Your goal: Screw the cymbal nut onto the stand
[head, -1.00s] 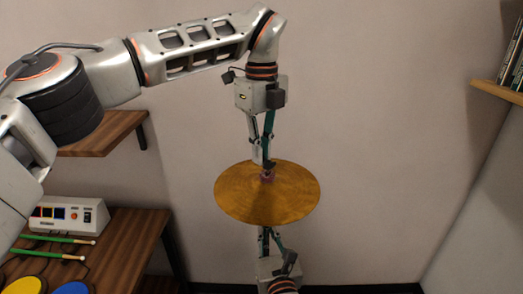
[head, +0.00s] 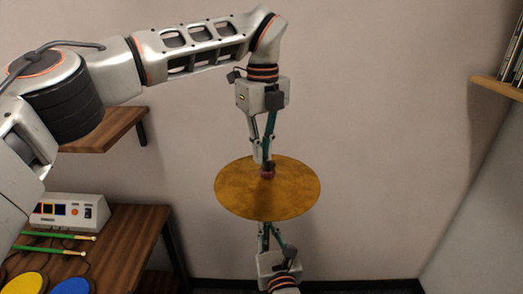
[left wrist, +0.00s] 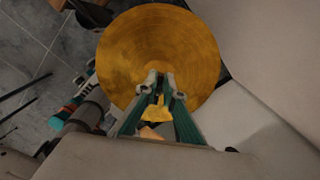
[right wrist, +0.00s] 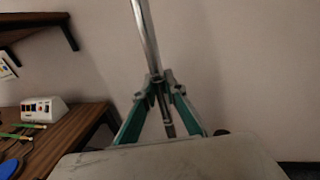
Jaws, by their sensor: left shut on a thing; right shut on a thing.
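The golden cymbal (head: 238,190) is held out nearly level in the middle of the head view, and it fills the upper middle of the left wrist view (left wrist: 125,60). A small dark reddish nut (head: 267,173) sits at its centre. My left gripper (head: 267,163) comes down from above and is shut on the nut. In the left wrist view its fingertips (left wrist: 160,80) hide the nut. My right gripper (head: 268,225) is below the cymbal. In the right wrist view its fingers (right wrist: 160,80) are shut on the shiny metal stand rod (right wrist: 145,35).
A wooden table (head: 125,245) at the left carries a white control box (head: 72,212), green drumsticks (head: 55,244) and coloured pads (head: 70,287). A wooden shelf (head: 105,132) is above it. Another shelf (head: 500,88) with books is at the far right. The space around the cymbal is clear.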

